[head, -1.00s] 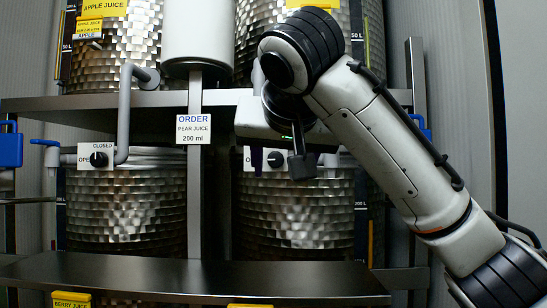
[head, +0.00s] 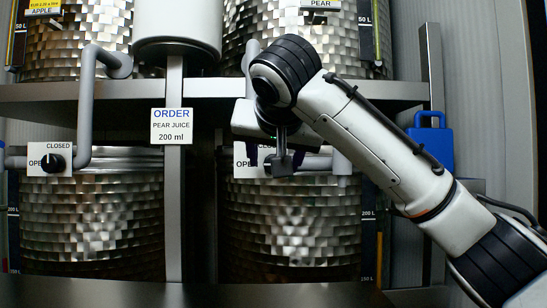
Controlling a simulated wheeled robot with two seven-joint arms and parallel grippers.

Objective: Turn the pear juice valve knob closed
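One finger is over the plate's left part and the other covers the area where the knob sits. I cannot tell whether they touch the knob. My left gripper is out of view.
An order sign (head: 172,126) reads pear juice 200 ml. Another valve knob (head: 53,162) with a CLOSED/OPEN plate is at the left, beside a grey pipe (head: 87,110). Steel tanks stand behind. A shelf (head: 120,294) runs below. A blue object (head: 432,145) is at the right.

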